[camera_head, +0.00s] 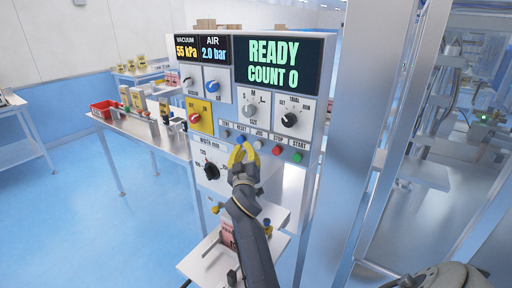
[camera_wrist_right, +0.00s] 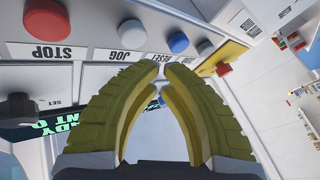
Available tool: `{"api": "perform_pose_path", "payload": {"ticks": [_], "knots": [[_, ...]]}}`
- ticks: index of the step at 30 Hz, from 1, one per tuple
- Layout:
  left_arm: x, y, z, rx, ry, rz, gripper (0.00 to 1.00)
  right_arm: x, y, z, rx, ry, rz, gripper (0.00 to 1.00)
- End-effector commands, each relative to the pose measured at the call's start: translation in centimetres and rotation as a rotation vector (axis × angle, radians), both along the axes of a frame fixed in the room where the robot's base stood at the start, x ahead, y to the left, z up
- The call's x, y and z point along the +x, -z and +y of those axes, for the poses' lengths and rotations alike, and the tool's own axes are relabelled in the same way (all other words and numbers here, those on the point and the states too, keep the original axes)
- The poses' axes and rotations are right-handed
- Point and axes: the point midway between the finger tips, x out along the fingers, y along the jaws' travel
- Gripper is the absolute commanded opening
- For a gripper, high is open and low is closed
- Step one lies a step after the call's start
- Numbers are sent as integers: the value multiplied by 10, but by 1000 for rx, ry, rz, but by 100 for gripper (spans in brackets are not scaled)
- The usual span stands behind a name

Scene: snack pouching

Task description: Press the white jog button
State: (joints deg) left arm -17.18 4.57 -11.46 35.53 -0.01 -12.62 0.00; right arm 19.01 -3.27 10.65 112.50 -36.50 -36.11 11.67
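The white jog button (camera_head: 257,144) sits in a button row on the upright machine panel, between blue and red buttons. In the right wrist view, where the labels appear upside down, the white jog button (camera_wrist_right: 131,33) is above its JOG label. My right gripper (camera_head: 240,152) has yellow fingers just below and left of the jog button in the head view. In the wrist view the right gripper (camera_wrist_right: 162,68) has its fingertips together with nothing between them, near the JOG and RESET labels. No contact with a button shows. My left gripper is not in view.
The blue reset button (camera_wrist_right: 178,42) and red stop button (camera_wrist_right: 47,17) flank the jog button. A green start button (camera_head: 297,157) is farther right. Several knobs surround the row. A screen (camera_head: 278,63) reads READY, COUNT 0. A small shelf (camera_head: 200,262) juts out below.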

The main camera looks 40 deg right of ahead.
Motion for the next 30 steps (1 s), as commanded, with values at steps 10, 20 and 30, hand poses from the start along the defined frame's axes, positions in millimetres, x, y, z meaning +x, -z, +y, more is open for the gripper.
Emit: {"api": "perform_pose_path", "payload": {"ticks": [10,20,30], "knots": [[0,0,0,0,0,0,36,-11,0,28,2,-1,-2,0],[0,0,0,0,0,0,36,-16,0,40,0,0,0,0],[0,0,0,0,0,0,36,-16,0,40,-1,0,-1,0]]}}
